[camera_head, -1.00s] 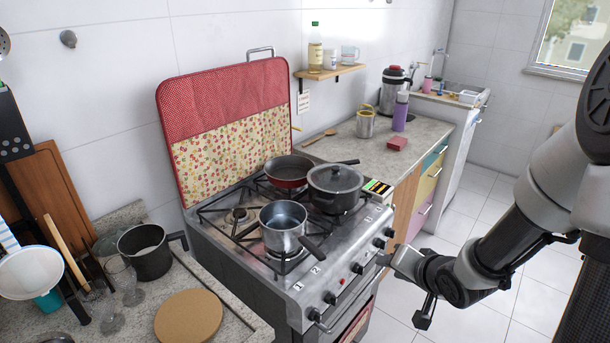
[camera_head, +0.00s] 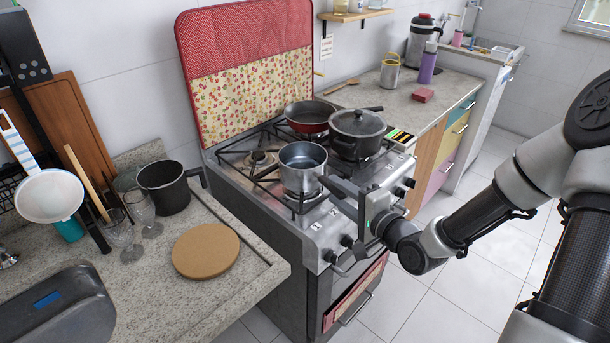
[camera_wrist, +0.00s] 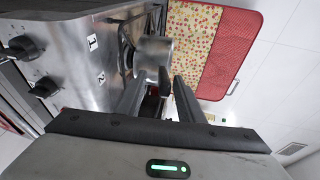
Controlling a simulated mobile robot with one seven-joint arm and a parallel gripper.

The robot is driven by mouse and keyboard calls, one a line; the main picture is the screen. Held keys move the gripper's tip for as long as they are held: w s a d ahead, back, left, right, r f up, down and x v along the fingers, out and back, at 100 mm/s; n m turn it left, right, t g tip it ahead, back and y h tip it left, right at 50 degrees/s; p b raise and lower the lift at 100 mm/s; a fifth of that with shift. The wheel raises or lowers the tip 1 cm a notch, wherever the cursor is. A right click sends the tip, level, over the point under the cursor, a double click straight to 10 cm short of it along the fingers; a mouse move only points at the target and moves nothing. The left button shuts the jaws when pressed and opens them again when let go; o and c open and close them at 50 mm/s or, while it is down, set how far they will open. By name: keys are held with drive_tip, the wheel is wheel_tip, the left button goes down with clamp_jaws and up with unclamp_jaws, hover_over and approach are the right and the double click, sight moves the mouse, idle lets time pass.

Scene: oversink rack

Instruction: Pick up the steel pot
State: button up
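The steel pot (camera_head: 302,172) stands upright on the front left part of the stove, with its dark handle pointing right and forward. In the wrist view the pot (camera_wrist: 154,52) is just beyond my fingertips, its body shiny grey. My gripper (camera_head: 345,192) is at the stove's front edge, close to the pot's handle. In the wrist view my gripper (camera_wrist: 160,78) is open, and the dark handle shows between its two fingers. I cannot tell whether either finger touches the handle.
A lidded dark pot (camera_head: 357,135) and a red pan (camera_head: 309,116) stand behind on the stove (camera_head: 232,172). Stove knobs (camera_head: 346,241) lie below my gripper. A black pot (camera_head: 166,188), glasses and a round cork board (camera_head: 206,251) are on the left counter.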

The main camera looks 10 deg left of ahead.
sight(318, 177)
drive_tip(key=x, duration=0.6)
drive_tip(key=shift+a+r, duration=0.2)
drive_tip(key=shift+a, duration=0.2)
clamp_jaws()
drive_tip(key=shift+r, duration=0.15)
idle(1.0)
